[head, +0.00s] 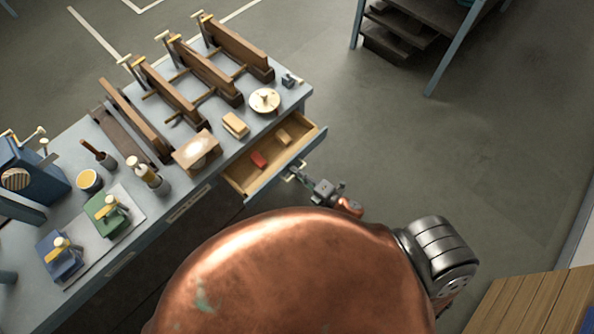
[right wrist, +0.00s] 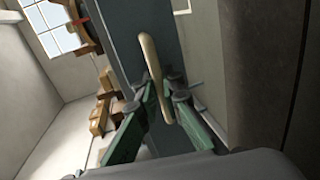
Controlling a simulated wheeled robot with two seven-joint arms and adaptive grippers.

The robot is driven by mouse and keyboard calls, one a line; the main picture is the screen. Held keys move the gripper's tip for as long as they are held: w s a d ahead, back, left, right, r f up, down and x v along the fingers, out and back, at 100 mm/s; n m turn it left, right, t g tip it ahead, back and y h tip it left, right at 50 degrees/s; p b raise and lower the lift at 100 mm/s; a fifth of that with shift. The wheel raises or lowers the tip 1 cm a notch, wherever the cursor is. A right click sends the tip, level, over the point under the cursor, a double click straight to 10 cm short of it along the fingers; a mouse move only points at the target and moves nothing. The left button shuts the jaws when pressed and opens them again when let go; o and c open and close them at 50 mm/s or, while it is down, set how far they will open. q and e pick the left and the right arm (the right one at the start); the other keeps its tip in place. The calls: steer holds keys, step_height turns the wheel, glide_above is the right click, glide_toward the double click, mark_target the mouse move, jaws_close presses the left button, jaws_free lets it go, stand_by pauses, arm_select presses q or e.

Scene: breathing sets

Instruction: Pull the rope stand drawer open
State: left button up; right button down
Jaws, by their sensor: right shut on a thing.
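The drawer (head: 239,180) stands pulled out from the front of the grey workbench, and its wooden inside shows. A red block (head: 259,160) and a tan block (head: 284,136) lie in it. My right gripper (head: 296,176) is at the drawer's front panel, shut on the pale handle. In the right wrist view the handle (right wrist: 151,62) is a long pale bar on the grey-green drawer front (right wrist: 128,45), between the fingers of my right gripper (right wrist: 167,95). My left gripper is not in view.
A shelf rack (head: 437,75) stands at the back right. A wooden surface (head: 530,305) is at the lower right. The floor between is clear.

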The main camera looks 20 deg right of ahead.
steer(key=c, duration=2.3)
jaws_free()
steer(key=shift+c, duration=0.2)
steer(key=v, duration=1.2)
steer(key=shift+d, duration=0.1)
